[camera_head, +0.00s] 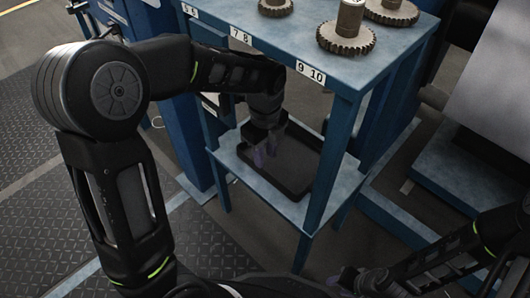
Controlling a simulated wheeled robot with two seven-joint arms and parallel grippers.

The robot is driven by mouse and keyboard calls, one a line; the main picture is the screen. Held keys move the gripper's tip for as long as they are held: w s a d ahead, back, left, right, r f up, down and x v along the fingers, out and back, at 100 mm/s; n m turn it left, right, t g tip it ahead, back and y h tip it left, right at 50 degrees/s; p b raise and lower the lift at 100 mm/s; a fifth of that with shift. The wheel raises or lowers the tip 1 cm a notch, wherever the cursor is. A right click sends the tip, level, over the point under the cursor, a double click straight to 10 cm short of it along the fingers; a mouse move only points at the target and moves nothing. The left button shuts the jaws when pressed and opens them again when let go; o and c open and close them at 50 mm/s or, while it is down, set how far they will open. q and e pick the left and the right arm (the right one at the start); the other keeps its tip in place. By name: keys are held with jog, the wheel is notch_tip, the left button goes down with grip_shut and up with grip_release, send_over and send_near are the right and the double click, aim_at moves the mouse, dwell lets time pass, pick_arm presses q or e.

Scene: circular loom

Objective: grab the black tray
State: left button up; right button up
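The black tray (297,162) lies on the lower shelf of a blue metal table. It is a shallow rectangular tray with a raised rim, and it looks empty. My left gripper (264,152) reaches in under the tabletop and points down at the left end of the tray. Its fingertips overlap the tray's rim in the picture. I cannot tell whether they touch it or have closed on it. My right gripper (348,279) is low at the bottom right, away from the tray. It is dark, and its fingers are hard to make out.
The blue table's top (300,50) carries several gears (345,40) and number labels along its front edge. A table leg (325,165) stands just right of the tray. The lower shelf (237,165) has little free room. Patterned floor (230,235) lies in front.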

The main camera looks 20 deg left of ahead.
aim_at(265, 171)
pick_arm(q)
jog(key=shift+f+b, duration=1.7)
jog(key=shift+f, duration=2.2)
jog(key=shift+c, duration=0.2)
grip_shut()
